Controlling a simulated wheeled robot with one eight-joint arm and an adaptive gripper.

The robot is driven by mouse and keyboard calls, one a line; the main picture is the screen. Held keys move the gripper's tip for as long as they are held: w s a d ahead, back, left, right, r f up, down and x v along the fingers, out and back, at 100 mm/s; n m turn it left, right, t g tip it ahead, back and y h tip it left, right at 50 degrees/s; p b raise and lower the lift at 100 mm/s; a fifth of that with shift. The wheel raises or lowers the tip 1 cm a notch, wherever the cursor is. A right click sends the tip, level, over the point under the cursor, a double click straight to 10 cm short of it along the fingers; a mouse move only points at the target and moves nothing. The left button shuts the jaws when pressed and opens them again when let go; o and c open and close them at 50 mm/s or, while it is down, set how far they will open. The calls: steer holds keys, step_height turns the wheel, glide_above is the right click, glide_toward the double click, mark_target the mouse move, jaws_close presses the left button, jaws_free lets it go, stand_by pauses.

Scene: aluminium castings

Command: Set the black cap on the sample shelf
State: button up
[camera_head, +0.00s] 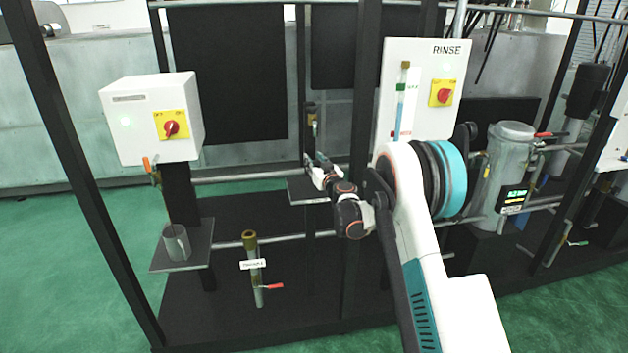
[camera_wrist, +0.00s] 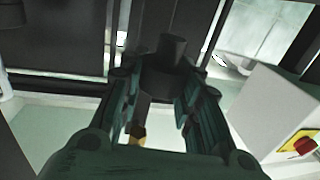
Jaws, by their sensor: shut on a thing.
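My gripper (camera_head: 312,163) reaches in front of the frame, near a vertical pipe, in the head view. In the wrist view my gripper (camera_wrist: 160,80) is shut on the black cap (camera_wrist: 172,50), a dark stepped cylinder between the fingertips. I cannot make the cap out in the head view. A small grey shelf plate (camera_head: 298,190) lies just below my gripper, partly hidden by my arm. Another grey shelf plate (camera_head: 202,252) at the left carries a clear beaker (camera_head: 177,243). I cannot tell which plate is the sample shelf.
A white box with a red knob (camera_head: 150,118) stands at the left, and a white RINSE panel (camera_head: 420,85) behind my arm. Black posts (camera_head: 361,150) and horizontal pipes surround the arm. A brass-topped pipe with a red-handled valve (camera_head: 255,270) stands low in front.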

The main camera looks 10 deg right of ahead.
steer(key=shift+f+b, duration=0.75)
steer(key=shift+f, duration=1.8)
steer(key=shift+f, duration=0.1)
steer(key=o, duration=0.9)
